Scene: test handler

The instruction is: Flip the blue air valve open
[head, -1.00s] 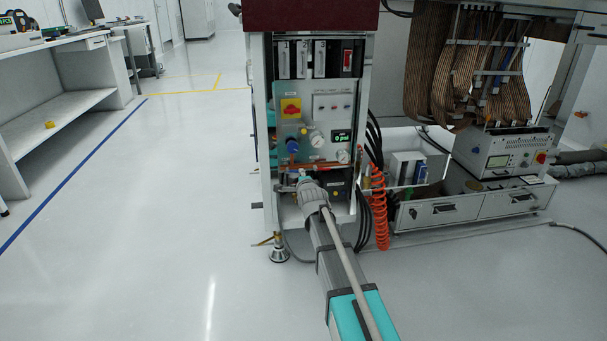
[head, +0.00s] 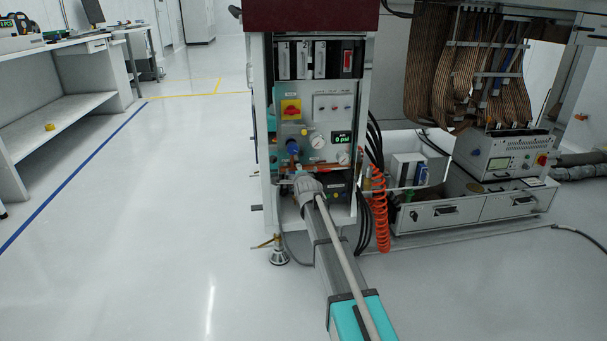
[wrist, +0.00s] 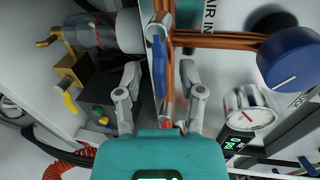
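The blue air valve handle (wrist: 159,66) shows in the wrist view as a narrow blue lever by the copper pipe, beside the "AIR IN" label (wrist: 209,14). It runs along the picture's vertical. My gripper (wrist: 160,70) is open, with one finger to each side of the lever in the picture. Gaps show on both sides, and I cannot tell how deep the lever lies between the fingers. In the head view my gripper (head: 298,172) is at the lower panel of the cabinet; the arm and wrist largely hide the valve there.
A blue regulator knob (wrist: 290,60) and a white gauge (wrist: 249,117) sit to the right in the wrist view. The display (head: 343,138) reads 0 psi. A coiled orange hose (head: 381,215) hangs right of the cabinet. The floor on the left is clear.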

